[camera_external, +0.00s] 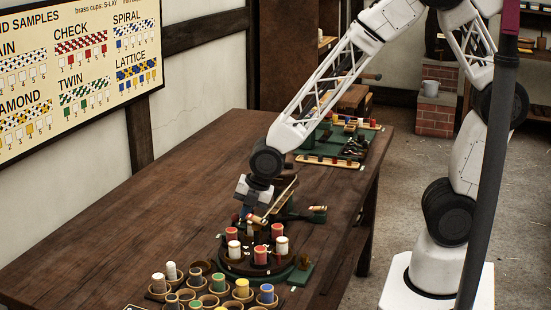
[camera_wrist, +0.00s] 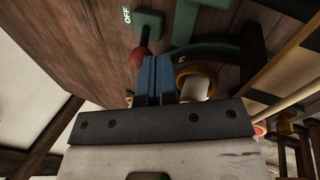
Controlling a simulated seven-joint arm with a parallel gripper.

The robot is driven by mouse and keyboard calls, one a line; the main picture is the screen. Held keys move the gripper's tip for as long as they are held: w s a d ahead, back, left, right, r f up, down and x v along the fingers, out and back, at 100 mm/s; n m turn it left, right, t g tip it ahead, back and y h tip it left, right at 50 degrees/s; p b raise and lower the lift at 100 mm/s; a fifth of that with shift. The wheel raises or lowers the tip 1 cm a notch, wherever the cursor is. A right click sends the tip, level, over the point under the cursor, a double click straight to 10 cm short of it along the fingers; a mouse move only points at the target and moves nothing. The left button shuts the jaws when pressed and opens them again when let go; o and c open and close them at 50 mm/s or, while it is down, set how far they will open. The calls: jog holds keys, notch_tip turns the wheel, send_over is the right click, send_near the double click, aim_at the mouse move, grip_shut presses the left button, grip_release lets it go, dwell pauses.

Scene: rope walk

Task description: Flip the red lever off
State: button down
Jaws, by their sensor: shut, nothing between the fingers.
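The red lever shows in the wrist view as a round red knob (camera_wrist: 137,58) on a short dark stem. The stem comes from a green block (camera_wrist: 148,24), with a white "OFF" label (camera_wrist: 127,15) on the wood beside it. My gripper's blue fingertips (camera_wrist: 157,72) are together with nothing between them. They are just right of the knob in the picture, very close to it; I cannot tell whether they touch. In the external view my gripper (camera_external: 246,211) is low over the back of the round bobbin stand, and I cannot make out the lever there.
The round dark stand (camera_external: 237,268) holds several red and white bobbins. A brass-rimmed cup with a white bobbin (camera_wrist: 196,88) is close right of my fingers. Several cups with bobbins (camera_external: 212,298) stand in front. The left side of the wooden table (camera_external: 130,215) is clear.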

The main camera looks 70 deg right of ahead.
jog(key=shift+w+r+g, duration=0.15)
jog(key=shift+w+g, duration=0.15)
jog(key=shift+g, duration=0.2)
jog(key=shift+w+r+g, duration=0.25)
jog(key=shift+w+g, duration=0.65)
jog(key=shift+g, duration=0.25)
jog(key=shift+w+r+g, duration=0.25)
jog(key=shift+w+g, duration=0.65)
jog(key=shift+g, duration=0.25)
jog(key=shift+w+g, duration=0.25)
jog(key=shift+g, duration=0.05)
jog(key=shift+w, duration=0.4)
jog(key=shift+w, duration=0.1)
jog(key=shift+r, duration=0.1)
notch_tip(320, 180, up, 10)
jog(key=w, duration=0.2)
jog(key=shift+w+d+f, duration=0.15)
jog(key=shift+d+f, duration=0.1)
jog(key=shift+d, duration=0.15)
